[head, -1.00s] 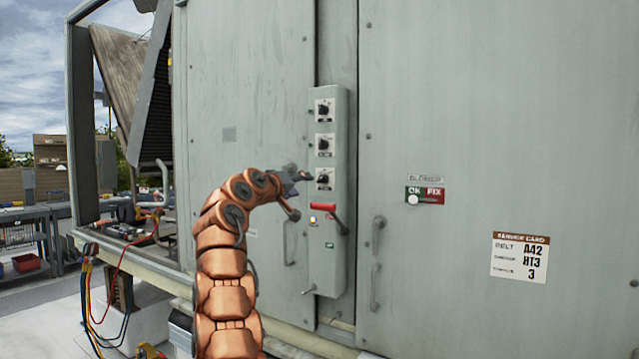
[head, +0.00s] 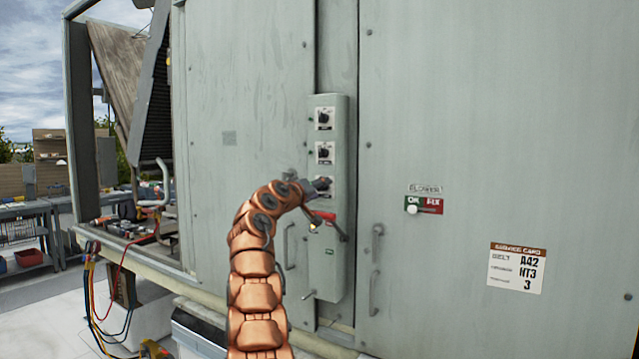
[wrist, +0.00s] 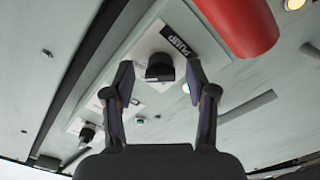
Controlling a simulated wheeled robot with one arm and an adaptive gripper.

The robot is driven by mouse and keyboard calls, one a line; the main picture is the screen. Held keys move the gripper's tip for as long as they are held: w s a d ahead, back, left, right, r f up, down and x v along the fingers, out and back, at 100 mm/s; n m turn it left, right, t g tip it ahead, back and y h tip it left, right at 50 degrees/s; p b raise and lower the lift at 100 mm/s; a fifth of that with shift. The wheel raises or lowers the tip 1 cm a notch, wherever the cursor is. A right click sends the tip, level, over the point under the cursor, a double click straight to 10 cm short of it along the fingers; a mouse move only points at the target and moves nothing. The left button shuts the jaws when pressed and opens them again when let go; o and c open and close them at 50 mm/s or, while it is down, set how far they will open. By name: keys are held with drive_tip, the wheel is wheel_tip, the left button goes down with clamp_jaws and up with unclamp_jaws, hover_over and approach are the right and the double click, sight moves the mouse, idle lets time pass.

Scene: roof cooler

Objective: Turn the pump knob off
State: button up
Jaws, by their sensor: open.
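The pump knob (wrist: 160,68) is a black knob on a white plate labelled PUMP in the wrist view. In the head view it is the lowest of three knobs on the grey control box (head: 328,254), where my gripper (head: 318,186) partly covers it. In the wrist view my gripper (wrist: 160,85) is open, with one finger on each side of the knob. I cannot tell whether the fingers touch it. The knob's pointer is not clear.
Two more black knobs, the upper (head: 323,118) and the middle (head: 324,153), sit above on the box. A red handle (wrist: 238,22) is close beside the pump knob. A blower switch (head: 423,205) and a service card (head: 516,268) are on the right panel.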

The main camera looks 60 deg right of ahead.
drive_tip(key=shift+d, duration=0.25)
clamp_jaws()
idle(0.5)
